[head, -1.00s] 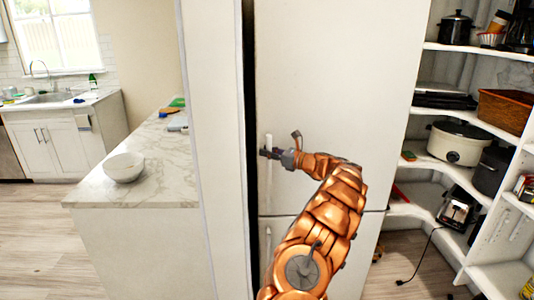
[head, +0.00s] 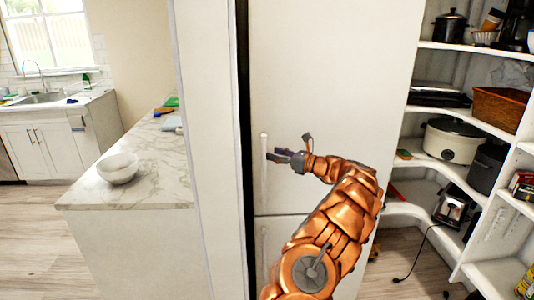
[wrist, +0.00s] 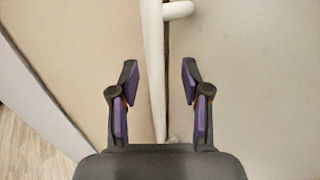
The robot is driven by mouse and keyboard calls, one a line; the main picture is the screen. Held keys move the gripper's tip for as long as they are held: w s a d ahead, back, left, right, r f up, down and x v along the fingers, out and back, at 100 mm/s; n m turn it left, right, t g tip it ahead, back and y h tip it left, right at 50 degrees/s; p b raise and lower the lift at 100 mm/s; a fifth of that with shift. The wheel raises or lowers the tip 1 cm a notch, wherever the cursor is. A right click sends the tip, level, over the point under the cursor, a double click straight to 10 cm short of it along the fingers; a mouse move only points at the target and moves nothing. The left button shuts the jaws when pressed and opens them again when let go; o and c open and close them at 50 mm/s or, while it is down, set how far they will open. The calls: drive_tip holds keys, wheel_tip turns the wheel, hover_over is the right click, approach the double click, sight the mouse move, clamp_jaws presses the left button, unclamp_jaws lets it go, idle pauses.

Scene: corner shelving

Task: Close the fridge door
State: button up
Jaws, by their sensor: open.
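The white fridge (head: 330,90) stands in the middle of the head view. Its upper door has a vertical white handle (head: 264,170) near the left edge, and a lower door with its own handle (head: 265,245) sits below a seam. The upper door looks nearly flush; I cannot tell if it is slightly ajar. My gripper (head: 277,156) is open and empty, just right of the upper handle in the head view. In the wrist view, a white handle bar (wrist: 153,70) runs between the lines of my two spread fingers (wrist: 160,82), nearer the left one; contact is not clear.
A tall white panel (head: 205,110) stands left of the fridge, with a dark gap between. A marble counter (head: 150,180) with a white bowl (head: 118,168) is further left. Corner shelves (head: 470,135) with a slow cooker (head: 452,142) are close on the right.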

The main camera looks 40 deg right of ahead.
drive_tip(key=v, duration=0.6)
drive_tip(key=shift+s, duration=0.3)
drive_tip(key=shift+d, duration=0.1)
